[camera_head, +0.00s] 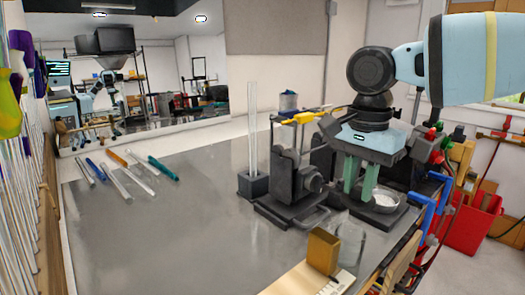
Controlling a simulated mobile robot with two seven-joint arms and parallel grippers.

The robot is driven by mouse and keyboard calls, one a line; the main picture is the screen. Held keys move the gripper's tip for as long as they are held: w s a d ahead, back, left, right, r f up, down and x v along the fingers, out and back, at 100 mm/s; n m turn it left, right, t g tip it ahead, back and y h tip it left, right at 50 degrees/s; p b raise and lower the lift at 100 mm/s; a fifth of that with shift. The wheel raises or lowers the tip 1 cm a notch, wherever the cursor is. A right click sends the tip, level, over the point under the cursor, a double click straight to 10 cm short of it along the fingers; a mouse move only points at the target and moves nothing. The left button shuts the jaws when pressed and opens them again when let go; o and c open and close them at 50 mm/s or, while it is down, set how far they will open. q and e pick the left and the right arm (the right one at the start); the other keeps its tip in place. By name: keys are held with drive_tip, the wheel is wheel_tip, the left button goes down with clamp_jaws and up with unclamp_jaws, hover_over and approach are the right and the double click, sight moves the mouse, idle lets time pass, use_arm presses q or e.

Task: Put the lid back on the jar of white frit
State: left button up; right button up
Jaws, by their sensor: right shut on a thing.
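My right gripper (357,194) comes down from the upper right with its green fingers pointing down. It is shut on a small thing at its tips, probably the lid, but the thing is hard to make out. Just right of the fingertips is a round dark-rimmed dish or jar with white stuff in it (386,199), which I take for the white frit. The fingers partly hide its left side. A clear glass vessel (351,244) stands nearer the front; I cannot tell whether it holds anything. My left gripper is out of view.
A brass-coloured block (323,251) stands beside the clear vessel. A dark bench device (291,190) and a block with upright glass rods (253,184) are left of my gripper. Several rods and pens (126,175) lie at the back left. The grey tabletop (170,240) is clear in the middle.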

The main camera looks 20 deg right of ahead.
sight(355, 201)
wheel_tip(355, 201, down, 2)
drive_tip(key=shift+b, duration=0.35)
wheel_tip(355, 201, down, 2)
drive_tip(key=shift+f+b, duration=0.1)
drive_tip(key=shift+b, duration=0.5)
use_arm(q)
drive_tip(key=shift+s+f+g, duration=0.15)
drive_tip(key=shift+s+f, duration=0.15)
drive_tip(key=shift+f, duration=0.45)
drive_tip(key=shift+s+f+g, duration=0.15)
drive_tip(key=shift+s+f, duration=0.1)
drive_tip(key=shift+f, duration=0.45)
use_arm(e)
drive_tip(key=shift+f, duration=1.15)
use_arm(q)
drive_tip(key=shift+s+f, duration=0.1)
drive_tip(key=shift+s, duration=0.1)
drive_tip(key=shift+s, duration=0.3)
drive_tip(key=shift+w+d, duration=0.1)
use_arm(e)
drive_tip(key=shift+w+d+f, duration=0.1)
drive_tip(key=shift+w+d, duration=0.05)
drive_tip(key=shift+w, duration=0.1)
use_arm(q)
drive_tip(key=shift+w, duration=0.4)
use_arm(e)
drive_tip(key=shift+w+d+f, duration=0.1)
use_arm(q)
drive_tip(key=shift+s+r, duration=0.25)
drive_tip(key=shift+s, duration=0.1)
